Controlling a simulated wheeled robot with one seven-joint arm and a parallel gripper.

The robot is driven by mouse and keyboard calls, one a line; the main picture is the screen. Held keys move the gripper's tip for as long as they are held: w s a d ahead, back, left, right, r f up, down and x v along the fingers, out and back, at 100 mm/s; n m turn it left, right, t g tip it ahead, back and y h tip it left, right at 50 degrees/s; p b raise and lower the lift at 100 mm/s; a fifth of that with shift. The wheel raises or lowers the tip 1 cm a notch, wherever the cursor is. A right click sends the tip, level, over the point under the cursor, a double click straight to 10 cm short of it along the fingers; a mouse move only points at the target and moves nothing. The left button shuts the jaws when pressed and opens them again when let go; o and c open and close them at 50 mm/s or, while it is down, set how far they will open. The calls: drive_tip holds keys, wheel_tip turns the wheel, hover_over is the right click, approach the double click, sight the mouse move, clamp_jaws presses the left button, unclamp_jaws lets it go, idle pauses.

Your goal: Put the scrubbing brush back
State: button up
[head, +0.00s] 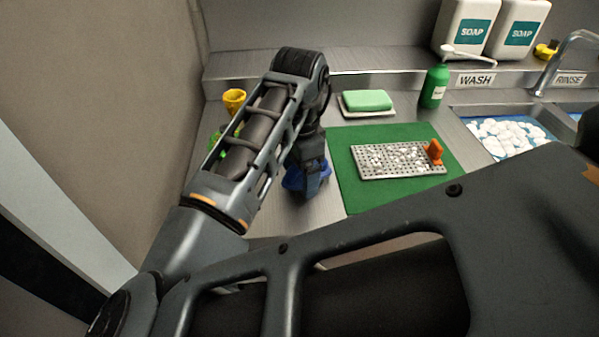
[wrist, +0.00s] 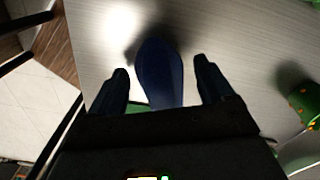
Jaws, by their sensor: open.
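A blue object (wrist: 160,75), which looks like the scrubbing brush, lies between my gripper's fingers in the wrist view. My gripper (wrist: 161,73) is open, with one finger on each side of it and a visible gap on both sides. In the head view my gripper (head: 311,192) points down at the steel counter, left of the green mat. Blue parts of the brush (head: 291,181) show beside it there. The rest of the brush is hidden by my gripper, and I cannot make out bristles.
A green mat (head: 355,198) holds a perforated metal tray (head: 375,172) with white bits and an orange piece (head: 434,152). A green sponge (head: 367,100) and a green soap bottle (head: 433,87) stand behind. A yellow cup (head: 234,100) is left. A sink with white foam (head: 511,136) is right.

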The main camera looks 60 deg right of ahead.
wheel_tip(320, 180, up, 11)
drive_tip(key=shift+r, duration=0.2)
drive_tip(key=s+d+r+n+t+h, duration=0.1)
drive_tip(key=d+r+n+h, duration=0.2)
drive_tip(key=d+h, duration=0.45)
drive_tip(key=s+d+r+n+t+h, duration=0.1)
drive_tip(key=d+r+n+h, duration=0.3)
drive_tip(key=d, duration=0.6)
drive_tip(key=s+a+f+n+t+y, duration=0.1)
drive_tip(key=a+f+n+t+y, duration=0.2)
drive_tip(key=a+f+n+t, duration=0.5)
drive_tip(key=s+a+f+n+t+y, duration=0.25)
drive_tip(key=a+f+n+t, duration=0.25)
drive_tip(key=a+n, duration=0.5)
drive_tip(key=s+a+f+m+y, duration=0.1)
drive_tip(key=s+a+y, duration=0.5)
drive_tip(key=s+a, duration=1.1)
drive_tip(key=shift+s+f, duration=0.35)
drive_tip(key=shift+s, duration=0.6)
drive_tip(key=shift+c, duration=0.3)
